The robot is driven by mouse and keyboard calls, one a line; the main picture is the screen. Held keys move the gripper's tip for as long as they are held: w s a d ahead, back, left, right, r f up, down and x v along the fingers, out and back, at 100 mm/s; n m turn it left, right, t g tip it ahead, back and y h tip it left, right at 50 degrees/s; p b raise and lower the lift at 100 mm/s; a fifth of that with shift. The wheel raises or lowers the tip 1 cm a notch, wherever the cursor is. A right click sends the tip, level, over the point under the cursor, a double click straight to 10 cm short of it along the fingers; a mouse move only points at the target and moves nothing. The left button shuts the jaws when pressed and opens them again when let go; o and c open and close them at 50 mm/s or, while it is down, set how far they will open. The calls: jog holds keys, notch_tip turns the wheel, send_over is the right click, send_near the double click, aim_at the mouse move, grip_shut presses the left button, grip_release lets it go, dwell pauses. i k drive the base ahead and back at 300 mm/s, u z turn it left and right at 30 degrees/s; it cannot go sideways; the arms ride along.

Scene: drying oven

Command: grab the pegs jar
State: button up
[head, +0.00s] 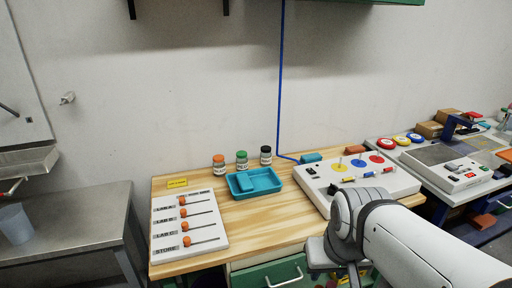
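Three small labelled jars stand in a row at the back of the wooden bench in the head view. One has an orange lid (219,165), one a green lid (242,160) and one a black lid (266,156). Their labels are too small to read, so I cannot tell which is the pegs jar. My arm comes in from the lower right. Its wrist end, with my gripper (320,254), is over the bench's front edge, to the right of and nearer than the jars and apart from them. I cannot make out the fingers.
A blue tray (255,183) stands just in front of the jars. A white slider panel (188,226) lies at left. A white box with coloured discs (357,180) is at right. A green drawer (271,277) is under the bench. Bare wood (255,220) shows in the middle.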

aim_at(242, 159)
jog(key=z, duration=0.1)
jog(key=i, duration=1.1)
jog(key=u, duration=0.65)
